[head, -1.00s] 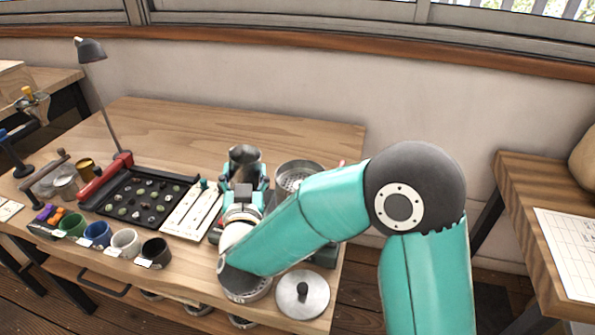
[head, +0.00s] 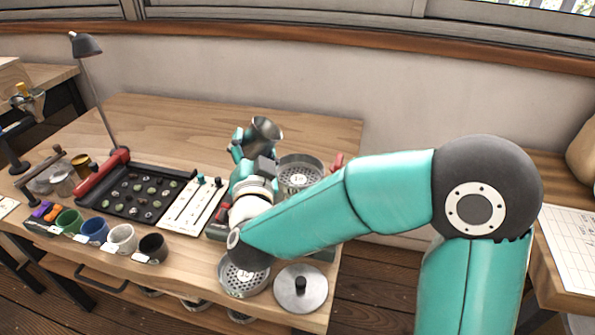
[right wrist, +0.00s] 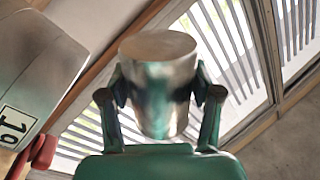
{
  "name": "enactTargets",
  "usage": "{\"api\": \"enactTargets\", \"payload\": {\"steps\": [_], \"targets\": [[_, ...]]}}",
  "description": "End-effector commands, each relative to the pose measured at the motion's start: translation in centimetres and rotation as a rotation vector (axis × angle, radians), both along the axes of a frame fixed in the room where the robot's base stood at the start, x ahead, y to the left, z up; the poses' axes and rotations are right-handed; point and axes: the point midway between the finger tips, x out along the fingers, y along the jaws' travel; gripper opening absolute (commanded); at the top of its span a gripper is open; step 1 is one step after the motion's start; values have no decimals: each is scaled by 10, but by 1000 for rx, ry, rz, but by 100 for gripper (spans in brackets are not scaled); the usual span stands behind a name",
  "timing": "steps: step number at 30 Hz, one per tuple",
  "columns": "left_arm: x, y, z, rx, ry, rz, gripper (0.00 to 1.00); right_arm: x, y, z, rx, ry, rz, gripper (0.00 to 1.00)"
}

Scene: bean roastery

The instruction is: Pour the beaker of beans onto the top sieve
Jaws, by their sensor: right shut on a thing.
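My right gripper (head: 252,145) is shut on the metal beaker (head: 266,130), holding it above the table, just left of and behind the top sieve. The beaker's mouth shows in the head view and it leans to the right. In the right wrist view the beaker (right wrist: 158,85) sits between both fingers. I cannot make out beans inside it. The top sieve (head: 318,165) is a round metal pan with a perforated floor, and no beans are visible on it. A grey labelled wall, probably the sieve's (right wrist: 40,65), fills the wrist view's left side. My left gripper is not in view.
Another perforated sieve (head: 245,290) and a knobbed lid (head: 315,290) lie at the table's front edge. A black bean tray (head: 115,210), a white slotted board (head: 185,220), several cups and a lamp (head: 86,46) stand left. The table's back is clear.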

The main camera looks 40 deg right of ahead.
Motion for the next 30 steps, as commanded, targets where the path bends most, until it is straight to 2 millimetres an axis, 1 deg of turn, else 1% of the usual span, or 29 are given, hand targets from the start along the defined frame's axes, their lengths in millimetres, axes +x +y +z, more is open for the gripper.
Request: {"api": "enactTargets", "payload": {"steps": [2,10,13,25,28,30], "targets": [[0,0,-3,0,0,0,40,-2,-3,2,32,-24,-1,20],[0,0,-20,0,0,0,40,-2,-3,-6,144,-99,0,20],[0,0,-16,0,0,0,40,-2,-3,1,188,-128,0,20],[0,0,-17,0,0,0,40,-2,-2,13,355,-238,-1,20],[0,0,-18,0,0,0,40,-2,-3,15,396,-264,-1,20],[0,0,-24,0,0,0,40,-2,-3,11,426,-282,-1,20]]}}
